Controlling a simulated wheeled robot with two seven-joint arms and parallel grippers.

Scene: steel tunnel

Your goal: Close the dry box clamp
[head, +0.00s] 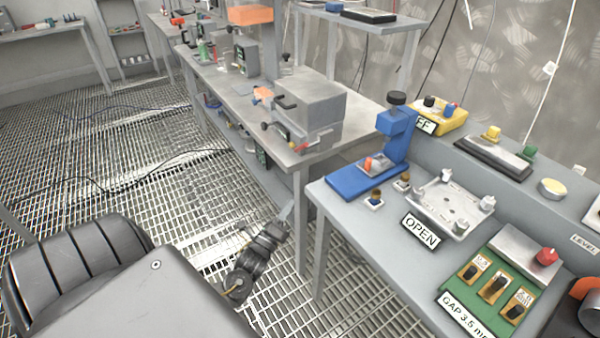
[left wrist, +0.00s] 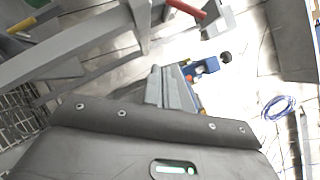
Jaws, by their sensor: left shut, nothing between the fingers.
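A grey box (head: 308,105) stands on the near end of the middle bench; I take it to be the dry box. It has a black handle on its left side. A small lever with a red tip (head: 300,147) sits low on its front, likely the clamp; whether it is open or shut is too small to tell. My left gripper (head: 286,213) is below and in front of the box, beside the bench legs, low over the floor grating and apart from the box. Its fingers show shut and empty in the left wrist view (left wrist: 170,85). My right gripper is not in view.
A nearer bench on the right carries a blue press (head: 385,150), a metal fixture plate (head: 450,205), an OPEN sign (head: 420,231) and a green gauge panel (head: 500,280). Bench legs stand close to my left gripper. Open floor grating (head: 130,150) lies left, with loose cables.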

